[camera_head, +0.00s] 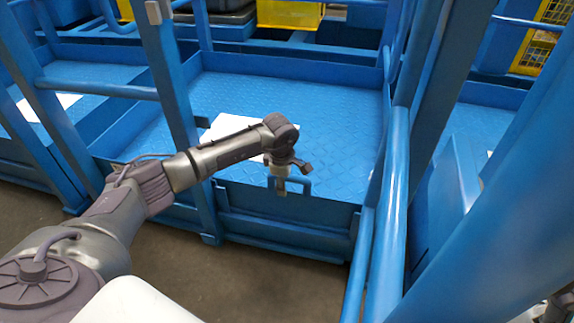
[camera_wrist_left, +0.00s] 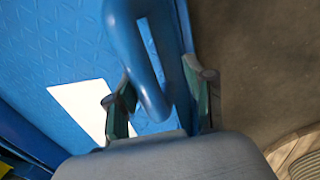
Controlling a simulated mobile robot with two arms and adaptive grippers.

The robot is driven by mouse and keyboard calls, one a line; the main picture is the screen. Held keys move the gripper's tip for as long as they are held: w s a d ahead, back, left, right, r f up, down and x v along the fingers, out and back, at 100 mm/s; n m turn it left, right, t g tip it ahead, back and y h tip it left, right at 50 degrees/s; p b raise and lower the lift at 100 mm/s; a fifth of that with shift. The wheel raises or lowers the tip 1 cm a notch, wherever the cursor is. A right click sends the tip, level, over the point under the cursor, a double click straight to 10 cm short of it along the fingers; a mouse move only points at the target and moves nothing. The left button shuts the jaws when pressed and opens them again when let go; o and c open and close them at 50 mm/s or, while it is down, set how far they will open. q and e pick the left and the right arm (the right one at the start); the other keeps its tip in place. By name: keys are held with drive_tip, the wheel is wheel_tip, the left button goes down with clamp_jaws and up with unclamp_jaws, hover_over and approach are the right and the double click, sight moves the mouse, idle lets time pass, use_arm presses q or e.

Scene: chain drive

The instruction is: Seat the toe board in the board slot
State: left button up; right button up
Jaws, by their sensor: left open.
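The blue toe board (camera_head: 285,222) stands upright along the front edge of the blue platform, between the post on the left and the rails on the right. A blue loop handle (camera_head: 306,187) rises at its top; it also shows in the left wrist view (camera_wrist_left: 150,85). My left gripper (camera_head: 281,187) points down at this handle. In the left wrist view, the open fingers of my left gripper (camera_wrist_left: 160,100) stand on either side of the handle, with gaps visible. The board slot is hidden, and I cannot tell how deep the board sits.
A blue post (camera_head: 172,80) stands close beside my left arm. Blue rails (camera_head: 395,200) run along the right. A white sheet (camera_head: 228,127) lies on the patterned platform floor (camera_head: 300,100). Yellow crates (camera_head: 290,14) stand behind. Brown floor (camera_head: 250,275) is clear in front.

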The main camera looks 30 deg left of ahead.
use_arm(q)
wheel_tip(320, 180, up, 12)
drive_tip(key=s, duration=0.2)
drive_tip(key=shift+d+r, duration=0.25)
drive_tip(key=shift+d, duration=0.05)
drive_tip(key=shift+f, duration=0.1)
